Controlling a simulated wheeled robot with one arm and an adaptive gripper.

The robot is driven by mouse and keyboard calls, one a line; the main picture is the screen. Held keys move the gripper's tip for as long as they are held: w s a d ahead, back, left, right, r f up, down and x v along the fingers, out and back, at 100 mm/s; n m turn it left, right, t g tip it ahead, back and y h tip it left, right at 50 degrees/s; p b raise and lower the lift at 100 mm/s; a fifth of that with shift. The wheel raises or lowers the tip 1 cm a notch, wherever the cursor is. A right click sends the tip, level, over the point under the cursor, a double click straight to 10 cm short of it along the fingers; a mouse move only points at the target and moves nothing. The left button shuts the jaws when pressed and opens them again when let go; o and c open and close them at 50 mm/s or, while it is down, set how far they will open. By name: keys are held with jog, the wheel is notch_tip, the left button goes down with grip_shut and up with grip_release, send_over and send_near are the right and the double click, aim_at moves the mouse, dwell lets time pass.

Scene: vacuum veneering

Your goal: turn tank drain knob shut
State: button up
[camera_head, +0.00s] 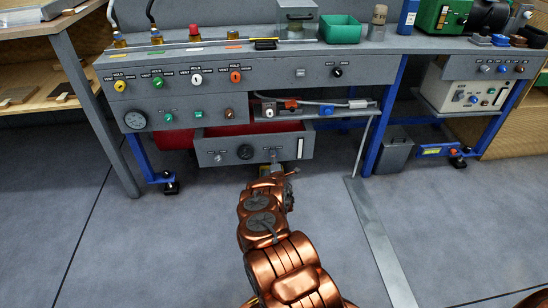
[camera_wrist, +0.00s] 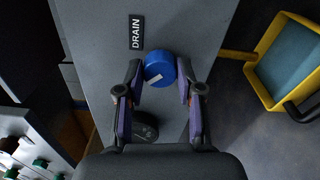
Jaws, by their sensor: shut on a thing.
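The blue drain knob (camera_wrist: 158,70) sits on a grey panel in the wrist view, with a pale slanted mark on its side. A dark label reading DRAIN (camera_wrist: 136,31) is just above and left of it. My gripper (camera_wrist: 160,82) has one finger on each side of the knob and is shut on it. The drain knob cannot be made out in the head view.
A dark round part (camera_wrist: 146,126) is on the panel below the knob, partly behind my gripper. A yellow-rimmed bin (camera_wrist: 284,68) is to the right in the wrist view. Above the tank is a shelf (camera_head: 340,108) with fittings. The floor (camera_head: 165,240) around my arm is largely clear.

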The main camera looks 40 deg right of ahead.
jog(key=shift+n, duration=0.3)
jog(key=o, duration=1.2)
jog(key=shift+c, duration=0.2)
jog(key=v, duration=1.2)
jog(key=shift+w, duration=0.1)
